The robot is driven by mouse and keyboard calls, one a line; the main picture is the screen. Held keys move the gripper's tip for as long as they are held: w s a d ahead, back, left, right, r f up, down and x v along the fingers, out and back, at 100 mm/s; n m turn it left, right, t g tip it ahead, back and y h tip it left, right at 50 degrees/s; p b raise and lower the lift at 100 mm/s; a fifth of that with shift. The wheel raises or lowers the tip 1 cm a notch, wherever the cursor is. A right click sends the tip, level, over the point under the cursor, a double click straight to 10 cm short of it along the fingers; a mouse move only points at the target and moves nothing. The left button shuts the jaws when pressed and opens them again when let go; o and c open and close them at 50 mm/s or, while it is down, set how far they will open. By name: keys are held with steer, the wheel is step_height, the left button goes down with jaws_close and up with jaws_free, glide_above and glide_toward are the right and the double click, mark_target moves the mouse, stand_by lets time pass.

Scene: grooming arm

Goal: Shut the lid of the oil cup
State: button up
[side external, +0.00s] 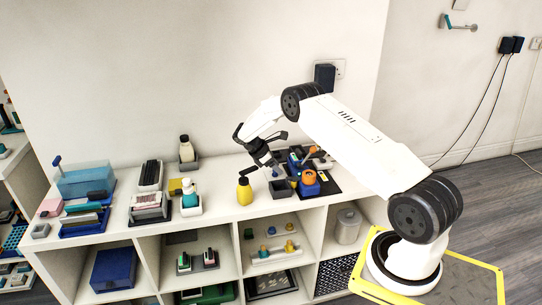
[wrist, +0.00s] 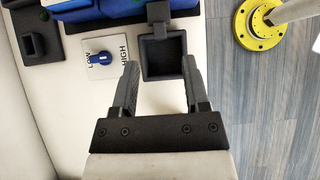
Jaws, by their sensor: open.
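The oil cup looks to be the dark square open-topped cup (wrist: 146,60) in the wrist view, just beyond my fingertips. Its inside shows, so it is uncovered. A dark flap (wrist: 158,12) stands at its far edge and seems to be the raised lid. In the side view, a small dark square cup (side external: 281,189) sits near the shelf's front edge, right of a yellow bottle. My gripper (wrist: 160,68) is open and empty, its fingers apart at the cup's near side. In the side view, my gripper (side external: 268,167) hangs just above and behind that cup; contact cannot be told.
The yellow bottle (side external: 244,192) stands close on the left. A blue holder with an orange item (side external: 308,184) crowds the right. A LOW/HIGH dial plate (wrist: 101,58) and blue objects (wrist: 95,10) lie left of the cup in the wrist view. The shelf's edge drops to floor on the right.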

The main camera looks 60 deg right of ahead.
mark_target(292, 178)
steer(key=shift+v, duration=0.75)
steer(key=shift+s+d+r+t+y, duration=0.7)
steer(key=shift+r+t+y, duration=0.05)
steer(key=shift+t+y, duration=0.35)
steer(key=shift+x, duration=3.85)
steer(key=shift+f, duration=0.1)
jaws_close()
